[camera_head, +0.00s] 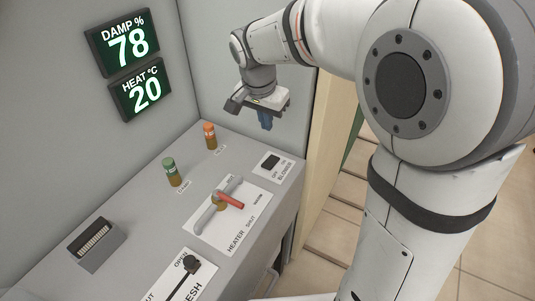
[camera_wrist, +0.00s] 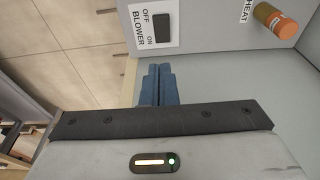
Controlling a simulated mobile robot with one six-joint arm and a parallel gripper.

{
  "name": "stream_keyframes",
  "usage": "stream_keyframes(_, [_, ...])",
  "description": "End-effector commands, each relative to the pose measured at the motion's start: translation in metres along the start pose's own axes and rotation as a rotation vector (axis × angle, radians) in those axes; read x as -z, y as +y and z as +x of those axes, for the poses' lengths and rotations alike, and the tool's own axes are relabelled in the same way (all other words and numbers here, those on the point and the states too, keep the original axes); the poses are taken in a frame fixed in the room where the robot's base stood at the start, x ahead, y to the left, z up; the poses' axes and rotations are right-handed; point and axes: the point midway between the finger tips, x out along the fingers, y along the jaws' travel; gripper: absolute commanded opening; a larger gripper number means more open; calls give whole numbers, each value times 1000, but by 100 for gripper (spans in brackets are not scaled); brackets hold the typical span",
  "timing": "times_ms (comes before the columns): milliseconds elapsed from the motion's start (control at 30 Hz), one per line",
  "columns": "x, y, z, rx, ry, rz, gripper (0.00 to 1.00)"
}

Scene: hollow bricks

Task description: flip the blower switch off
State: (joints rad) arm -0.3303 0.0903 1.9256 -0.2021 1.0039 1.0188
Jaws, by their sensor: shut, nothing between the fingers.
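The blower switch (camera_head: 270,162) is a small black rocker on a white plate at the right end of the grey console top. The wrist view shows the switch (camera_wrist: 162,27) near the top, with OFF, ON and BLOWER printed beside it. I cannot tell which way the rocker is tipped. My gripper (camera_head: 265,122) hangs above and behind the switch in the head view, fingers pointing down, apart from it. In the wrist view the blue fingertips (camera_wrist: 158,70) are together and empty, just below the switch plate in the picture.
A green-capped knob (camera_head: 170,171) and an orange-capped knob (camera_head: 210,136) stand behind. Wall displays read damp 78 (camera_head: 123,43) and heat 20 (camera_head: 140,91). A black lever (camera_head: 189,265) is at the front.

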Motion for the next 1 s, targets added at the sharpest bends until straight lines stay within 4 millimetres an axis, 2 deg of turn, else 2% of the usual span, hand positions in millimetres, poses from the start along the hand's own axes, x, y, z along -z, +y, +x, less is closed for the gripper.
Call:
stream_keyframes(133, [0,0,3,-1,-1,-1,0])
stream_keyframes(267, [0,1,16,-2,-2,-1,0])
stream_keyframes(700, [-2,1,105,-4,-3,-4,0])
stream_keyframes(900, [-13,0,129,-1,-2,-4,0])
stream_keyframes(1000, [-15,0,134,0,-1,-4,0])
